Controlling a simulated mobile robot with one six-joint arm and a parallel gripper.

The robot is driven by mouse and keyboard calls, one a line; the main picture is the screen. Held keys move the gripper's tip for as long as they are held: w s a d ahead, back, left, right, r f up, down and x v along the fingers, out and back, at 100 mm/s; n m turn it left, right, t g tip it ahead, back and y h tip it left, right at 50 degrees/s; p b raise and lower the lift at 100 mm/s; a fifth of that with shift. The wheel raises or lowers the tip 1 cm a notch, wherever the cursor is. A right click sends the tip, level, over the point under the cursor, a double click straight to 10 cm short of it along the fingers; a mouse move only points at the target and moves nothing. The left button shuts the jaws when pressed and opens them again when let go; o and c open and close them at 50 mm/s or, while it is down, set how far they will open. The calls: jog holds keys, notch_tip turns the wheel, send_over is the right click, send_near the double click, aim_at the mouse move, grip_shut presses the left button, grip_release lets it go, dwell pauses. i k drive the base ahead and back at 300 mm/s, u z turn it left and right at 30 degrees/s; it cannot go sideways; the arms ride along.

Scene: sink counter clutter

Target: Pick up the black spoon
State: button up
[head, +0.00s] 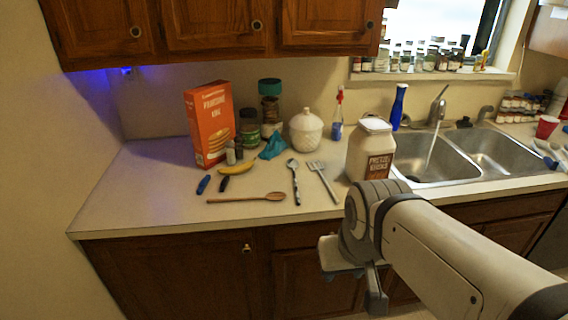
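A spoon with a dark handle and a lighter, shiny bowl (295,184) lies on the counter, its bowl toward the wall and its handle toward the front edge. It is the thing that best fits the black spoon. My gripper (362,286) is in front of the counter, below its edge, to the right of the spoon and well apart from it. Nothing shows in the gripper. Its fingers are seen at an angle that hides the gap between them.
A wooden spoon (245,198) lies left of the spoon, and a silver fork-like utensil (323,182) lies close on its right. A white lidded jar (305,131) stands behind. A pretzel jar (370,150) stands to the right, before the sink (440,160). The counter's front left (130,205) is clear.

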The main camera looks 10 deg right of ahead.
aim_at(292, 162)
jog(key=z, duration=0.05)
jog(key=i, duration=1)
jog(key=u, duration=0.1)
